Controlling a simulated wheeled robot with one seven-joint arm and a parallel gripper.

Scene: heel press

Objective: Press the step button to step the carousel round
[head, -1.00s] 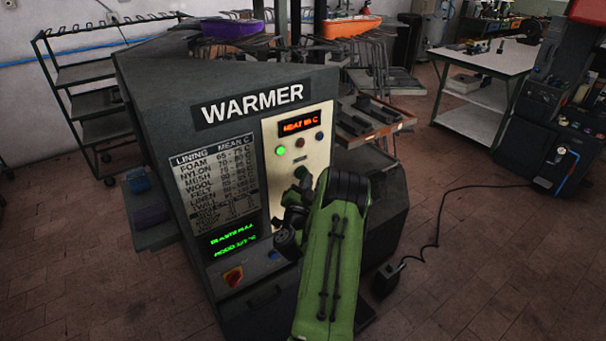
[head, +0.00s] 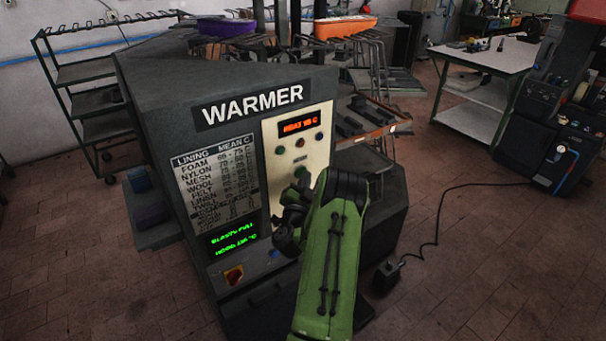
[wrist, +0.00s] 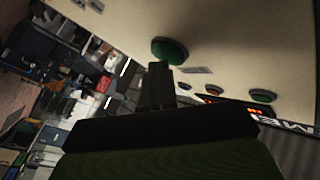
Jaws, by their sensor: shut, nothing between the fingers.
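The large green button (head: 300,171), which I take as the step button, sits on the cream panel of the warmer, below a row of small lamps. It shows larger in the wrist view (wrist: 169,50). My gripper (wrist: 159,72) is shut and empty, its tips close to the button's edge in that view; I cannot tell if they touch it. In the head view my gripper (head: 300,188) is just below the button, its tips partly hidden by my wrist. Purple (head: 222,27) and orange (head: 344,28) pieces, perhaps carousel parts, are behind the warmer's top.
The warmer's cabinet (head: 180,85) has a red display (head: 298,124), a green-text display (head: 233,238) and a red-yellow switch (head: 233,275). A shelf rack (head: 85,75) stands left. A white table (head: 485,57) stands right. A cable and pedal (head: 387,275) lie on the floor.

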